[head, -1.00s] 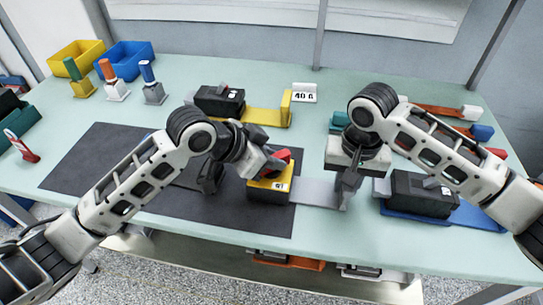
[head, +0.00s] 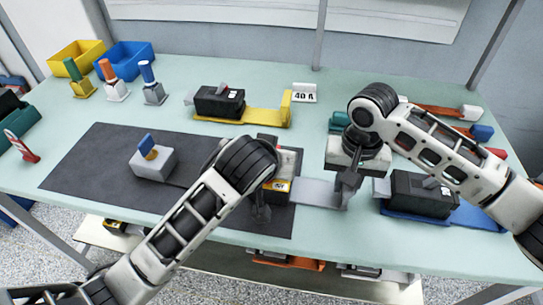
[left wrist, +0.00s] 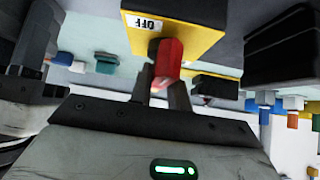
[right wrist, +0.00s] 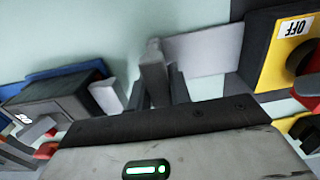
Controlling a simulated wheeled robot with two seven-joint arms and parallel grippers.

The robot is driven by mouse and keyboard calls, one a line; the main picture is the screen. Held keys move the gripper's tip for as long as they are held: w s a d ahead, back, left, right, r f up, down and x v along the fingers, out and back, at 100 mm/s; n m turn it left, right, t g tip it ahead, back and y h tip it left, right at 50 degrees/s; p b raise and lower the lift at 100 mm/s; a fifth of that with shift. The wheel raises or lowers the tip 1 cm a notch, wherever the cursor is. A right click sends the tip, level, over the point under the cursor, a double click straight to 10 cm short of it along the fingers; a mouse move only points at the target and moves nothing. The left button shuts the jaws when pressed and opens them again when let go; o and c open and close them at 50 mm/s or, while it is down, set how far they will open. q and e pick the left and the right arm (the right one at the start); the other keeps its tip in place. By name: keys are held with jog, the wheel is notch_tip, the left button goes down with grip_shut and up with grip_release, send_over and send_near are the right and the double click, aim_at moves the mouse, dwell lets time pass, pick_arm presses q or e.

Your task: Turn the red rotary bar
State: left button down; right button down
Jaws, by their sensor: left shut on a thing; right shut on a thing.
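The red rotary bar (left wrist: 168,62) sits on the yellow face (left wrist: 200,35) of a dark box, beside a white OFF label (left wrist: 147,24). My left gripper (left wrist: 162,88) is shut on the bar, one finger on each side. In the head view the left wrist covers most of the bar, and the yellow face (head: 278,186) shows beside it. A grey plate (head: 315,192) runs right from the box to an upright grey post (right wrist: 153,72). My right gripper (right wrist: 158,90) is shut on that post; it also shows in the head view (head: 347,186).
A grey block with a blue bar (head: 150,163) stands on the dark mat (head: 85,175). A black box on a yellow base (head: 220,103) stands behind. Another black box (head: 412,195) on a blue base is close right of my right gripper. The mat's left part is clear.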

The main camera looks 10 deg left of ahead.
pick_arm(q)
jog(key=shift+n+y, duration=0.3)
jog(key=shift+n, duration=0.1)
jog(key=c, duration=1.3)
grip_release()
jog(key=v, duration=1.2)
pick_arm(e)
jog(key=c, duration=1.2)
grip_release()
